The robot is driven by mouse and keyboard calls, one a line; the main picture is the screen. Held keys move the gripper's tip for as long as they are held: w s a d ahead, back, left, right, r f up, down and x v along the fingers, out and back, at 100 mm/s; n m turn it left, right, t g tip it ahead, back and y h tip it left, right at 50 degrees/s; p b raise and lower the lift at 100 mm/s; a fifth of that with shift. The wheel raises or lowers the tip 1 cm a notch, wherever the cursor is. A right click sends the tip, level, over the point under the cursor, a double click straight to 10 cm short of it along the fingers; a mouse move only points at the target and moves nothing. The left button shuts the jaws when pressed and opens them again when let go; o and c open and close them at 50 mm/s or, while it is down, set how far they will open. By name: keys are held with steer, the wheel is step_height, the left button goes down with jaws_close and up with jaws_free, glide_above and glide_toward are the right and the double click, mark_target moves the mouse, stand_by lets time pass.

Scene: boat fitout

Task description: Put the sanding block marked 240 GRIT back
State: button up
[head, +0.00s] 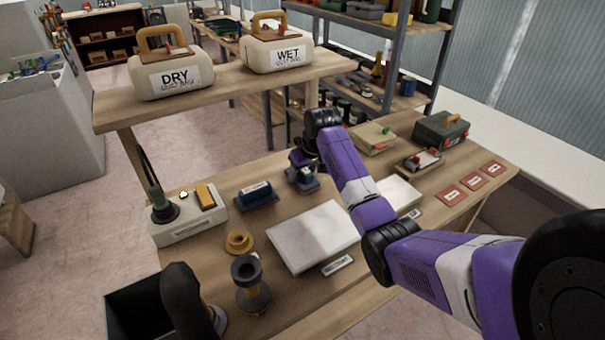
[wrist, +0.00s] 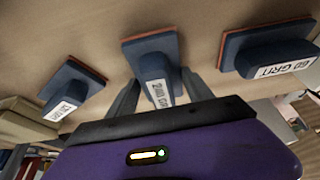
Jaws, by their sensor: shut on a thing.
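My gripper (head: 306,162) is shut on a blue sanding block (head: 303,178), near the back edge of the workbench. In the wrist view that block (wrist: 150,52) sits between the two fingers, and its white label appears to read 240 GRIT. Its base has an orange-red rim. I cannot tell whether it touches the bench. A second blue block (head: 256,195) stands to its left in the head view. The wrist view shows a block marked 60 or 80 GRIT (wrist: 262,50) on the right and another block (wrist: 72,85) on the left, its label unclear.
Three red-brown labelled plates (head: 472,181) lie at the bench's right end. A pale board (head: 315,236) lies mid-bench. A green toolbox (head: 441,131) and a small tray (head: 420,161) stand at the back right. DRY (head: 172,78) and WET (head: 278,55) containers sit on the raised shelf.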

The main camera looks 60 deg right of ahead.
steer(key=shift+f, duration=0.45)
steer(key=o, duration=1.3)
steer(key=shift+f, duration=0.1)
steer(key=shift+r, duration=0.3)
steer(key=v, duration=1.1)
steer(key=shift+r, duration=0.3)
steer(key=shift+s+a, duration=0.1)
steer(key=shift+s, duration=0.1)
